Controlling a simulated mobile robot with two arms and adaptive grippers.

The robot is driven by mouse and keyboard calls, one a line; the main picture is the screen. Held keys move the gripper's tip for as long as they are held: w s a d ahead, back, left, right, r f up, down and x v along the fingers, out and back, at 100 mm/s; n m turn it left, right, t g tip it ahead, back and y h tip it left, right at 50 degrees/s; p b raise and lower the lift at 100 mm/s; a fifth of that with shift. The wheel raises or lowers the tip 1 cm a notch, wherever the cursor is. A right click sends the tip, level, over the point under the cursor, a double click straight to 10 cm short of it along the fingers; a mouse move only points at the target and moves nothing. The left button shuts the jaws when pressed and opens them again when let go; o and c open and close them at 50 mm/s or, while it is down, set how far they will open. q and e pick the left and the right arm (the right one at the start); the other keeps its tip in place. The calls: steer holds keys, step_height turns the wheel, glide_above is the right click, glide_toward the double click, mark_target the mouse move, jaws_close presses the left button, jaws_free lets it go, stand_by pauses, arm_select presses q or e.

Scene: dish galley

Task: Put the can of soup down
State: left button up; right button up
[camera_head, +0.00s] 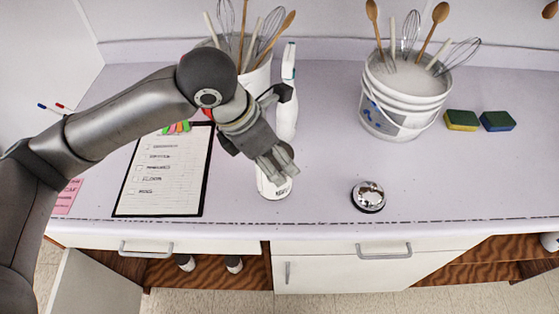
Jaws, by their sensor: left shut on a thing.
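My left gripper (277,162) reaches in from the left over the front middle of the counter, its fingers pointing down and closed. A white rounded object with dark lettering, which I take for the can of soup (273,189), shows just below the fingertips. The fingers cover most of it, and I cannot tell whether its base touches the counter. My right gripper is not in view.
A clipboard (165,172) lies left of the gripper. A silver bell (369,194) stands to the right. A white bucket (403,98) of utensils and two sponges (461,121) are farther back right. The counter's front edge (330,222) is close. The right front counter is clear.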

arm_select(q)
steer(key=w+f, duration=0.2)
steer(key=f, duration=0.1)
steer(key=w+d+f+p, duration=0.1)
steer(key=shift+w+f, duration=0.25)
steer(key=shift+f, duration=0.1)
steer(key=f, duration=0.1)
steer(key=f+p, duration=0.1)
steer(key=f, duration=0.1)
steer(key=shift+w+f, duration=0.2)
steer(key=shift+f, duration=0.1)
steer(key=shift+f, duration=0.15)
steer(key=o, duration=1.4)
steer(key=shift+c, duration=0.2)
